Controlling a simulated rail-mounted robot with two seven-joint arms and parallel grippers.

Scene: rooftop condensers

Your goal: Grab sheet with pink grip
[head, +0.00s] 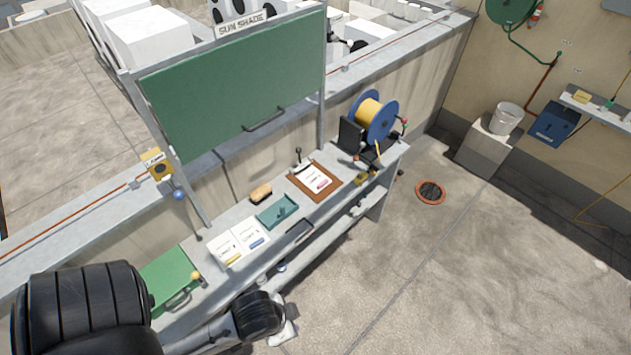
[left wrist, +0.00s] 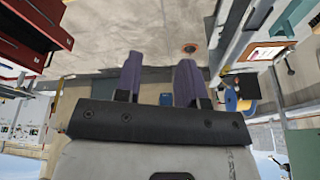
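The sheet with the pink grip (head: 315,178) is white and lies on a brown clipboard (head: 328,191) on the workbench. Its pink mark is near its lower right edge. A white sheet on a brown board, seemingly the same one, shows at the upper right of the left wrist view (left wrist: 268,53). My left gripper (left wrist: 160,75) has two purple fingers set apart with nothing between them. In the head view my left arm comes in at the lower left, short of the sheet, and its fingertips cannot be made out. My right gripper is in neither view.
A sheet with a yellow grip (head: 225,247) and one with a blue grip (head: 250,234) lie left of a teal tray (head: 277,212). A brush (head: 261,192) and green panel (head: 170,278) are also there. A cable spool (head: 374,118) stands at the right end.

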